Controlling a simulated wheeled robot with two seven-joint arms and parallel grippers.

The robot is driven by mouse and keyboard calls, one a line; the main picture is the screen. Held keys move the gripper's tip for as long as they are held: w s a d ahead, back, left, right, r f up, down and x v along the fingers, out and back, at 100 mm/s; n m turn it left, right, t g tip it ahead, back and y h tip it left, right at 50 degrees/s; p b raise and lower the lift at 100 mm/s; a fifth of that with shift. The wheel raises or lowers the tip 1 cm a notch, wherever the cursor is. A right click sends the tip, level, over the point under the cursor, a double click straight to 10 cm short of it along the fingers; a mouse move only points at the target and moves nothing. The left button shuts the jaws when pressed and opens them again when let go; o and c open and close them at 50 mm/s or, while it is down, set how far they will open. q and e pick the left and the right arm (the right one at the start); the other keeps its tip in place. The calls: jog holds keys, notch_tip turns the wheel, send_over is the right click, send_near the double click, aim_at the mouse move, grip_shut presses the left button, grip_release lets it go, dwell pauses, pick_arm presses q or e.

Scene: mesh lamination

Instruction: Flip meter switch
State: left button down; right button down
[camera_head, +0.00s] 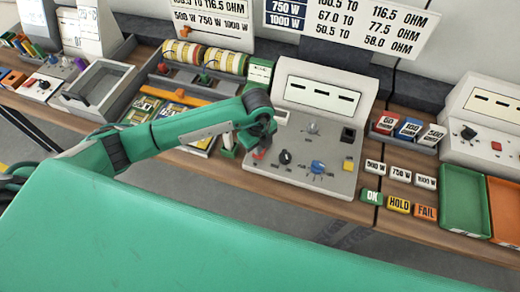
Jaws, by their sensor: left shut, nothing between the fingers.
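The meter (325,98) is a grey-white box with a sloped display and a control panel (308,175) in front, in the middle of the head view. On the panel are a black knob (285,157), a blue knob (318,167), a black switch (348,135) at the upper right and a yellow part (348,163) below it. A red part (259,154) shows at the panel's left edge. My left gripper (252,146) is shut and empty beside this red part, partly hiding the panel's left side. I cannot tell whether it touches. My right gripper is not in view.
Left of the meter is a rack with yellow-red coils (205,57) and cards (165,111). Right of it are label blocks (399,205), small bins (410,129), a green tray (465,195) and another meter (485,130). My green body covers the foreground.

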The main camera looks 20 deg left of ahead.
pick_arm(q)
jog(key=shift+f+b, duration=0.5)
jog(key=shift+f, duration=0.25)
jog(key=shift+r, duration=0.1)
jog(key=shift+r+p, duration=2)
jog(key=shift+r, duration=0.85)
jog(key=shift+r+p, duration=0.35)
jog(key=shift+r, duration=0.25)
